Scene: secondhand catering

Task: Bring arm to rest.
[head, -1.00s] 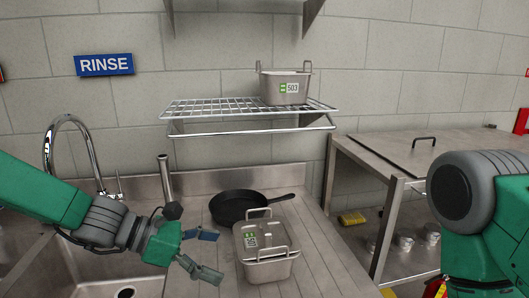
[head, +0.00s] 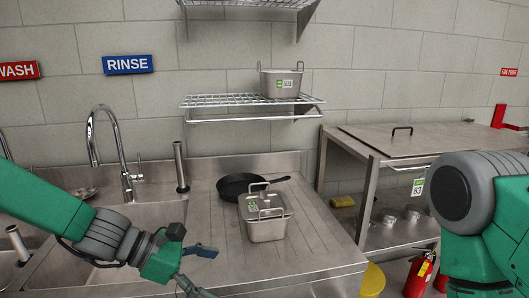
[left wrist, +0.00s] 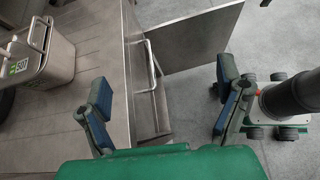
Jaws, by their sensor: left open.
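My left gripper (head: 203,271) is open, with nothing between its fingers. In the head view it hangs in front of the steel counter, below and left of a lidded steel container (head: 266,224). In the left wrist view the two fingers (left wrist: 160,105) are spread wide over the counter edge and floor. The container (left wrist: 37,58) shows there at the upper left, apart from the fingers. Of my right arm only an upper part shows at the right edge of the head view; its gripper is out of view.
A black frying pan (head: 240,184) lies behind the container. A second steel container (head: 282,83) stands on the wire wall shelf (head: 225,101). The sink tap (head: 125,160) is at the left. A steel table (head: 370,140) and a fire extinguisher (head: 418,277) are at the right.

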